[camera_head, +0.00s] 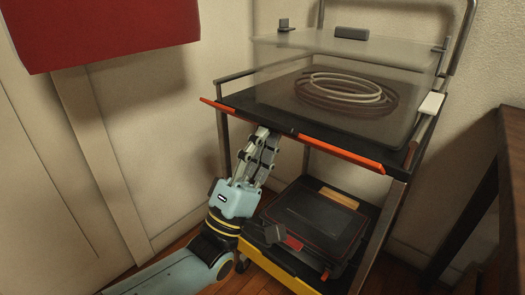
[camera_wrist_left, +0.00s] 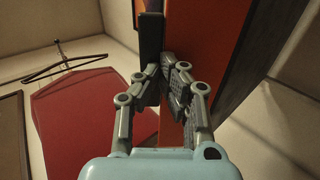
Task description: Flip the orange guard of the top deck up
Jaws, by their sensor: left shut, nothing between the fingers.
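The orange guard (camera_head: 341,155) runs along the front edge of the cart's black top deck (camera_head: 250,98). Another stretch of orange shows at the edge's left end, with a dark stretch between. The guard lies low along the edge and does not stand above the deck. My left gripper (camera_head: 266,137) is shut and empty, pointing up from below at the dark middle of that edge. In the left wrist view the fingertips (camera_wrist_left: 170,62) are close to the orange strip (camera_wrist_left: 194,45) and a dark piece (camera_wrist_left: 151,38) beside it. I cannot tell whether they touch. My right gripper is not in view.
A coiled cable (camera_head: 345,93) lies on the top deck. The lower deck, with a yellow front (camera_head: 278,270), holds a flat black case (camera_head: 312,212). A dark table (camera_head: 485,180) stands at right. A red hanging thing (camera_head: 105,30) is upper left.

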